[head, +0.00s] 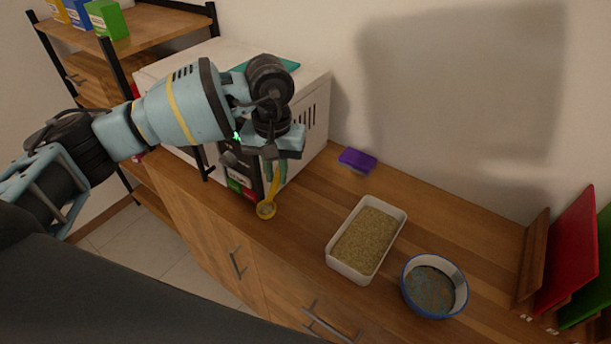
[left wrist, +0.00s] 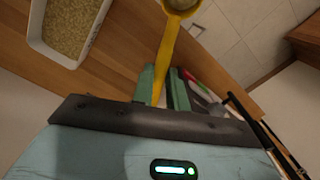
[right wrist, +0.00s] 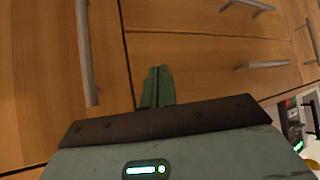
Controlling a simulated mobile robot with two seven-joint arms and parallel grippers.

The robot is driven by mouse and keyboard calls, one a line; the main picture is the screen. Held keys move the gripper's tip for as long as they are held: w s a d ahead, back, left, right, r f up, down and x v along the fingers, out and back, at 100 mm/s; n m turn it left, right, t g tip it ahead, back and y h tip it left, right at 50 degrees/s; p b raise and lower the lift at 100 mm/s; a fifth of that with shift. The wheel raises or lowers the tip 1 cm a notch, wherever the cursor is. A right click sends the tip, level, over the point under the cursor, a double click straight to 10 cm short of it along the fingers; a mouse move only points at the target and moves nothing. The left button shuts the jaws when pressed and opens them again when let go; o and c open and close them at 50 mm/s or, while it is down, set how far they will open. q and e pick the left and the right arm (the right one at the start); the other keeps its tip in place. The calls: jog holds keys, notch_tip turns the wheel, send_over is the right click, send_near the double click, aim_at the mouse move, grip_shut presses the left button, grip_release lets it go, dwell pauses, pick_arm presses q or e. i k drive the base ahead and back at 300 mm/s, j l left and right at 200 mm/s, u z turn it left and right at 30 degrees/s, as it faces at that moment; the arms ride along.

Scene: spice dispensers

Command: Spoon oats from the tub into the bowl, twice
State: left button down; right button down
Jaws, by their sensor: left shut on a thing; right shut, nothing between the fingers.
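My left gripper (head: 274,168) is shut on the handle of a yellow spoon (head: 266,209) and holds it above the counter's front edge, left of the tub. The spoon also shows in the left wrist view (left wrist: 170,42), its bowl at the top edge; whether it holds oats is unclear. The white rectangular tub (head: 338,269) stands on the counter with oats (head: 366,241) in it. The blue-rimmed bowl (head: 407,294) stands right of the tub, with a grey-brown, speckled inside. My right gripper (right wrist: 157,86) is shut and empty in front of the wooden cabinet doors, outside the head view.
A white microwave (head: 318,98) stands behind my left gripper. A purple sponge (head: 357,160) lies at the back of the counter (head: 450,215). Red (head: 572,255) and green boards stand at the far right. The counter behind the tub and bowl is clear.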

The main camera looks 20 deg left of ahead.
aim_at(357, 251)
jog(key=k+l, duration=0.35)
jog(key=k, duration=0.15)
jog(key=k+l, duration=0.35)
jog(key=l, duration=0.75)
jog(key=i+l, duration=0.1)
jog(key=l, duration=0.5)
jog(key=i+l+z, duration=0.1)
jog(key=l, duration=0.2)
jog(key=i, duration=0.05)
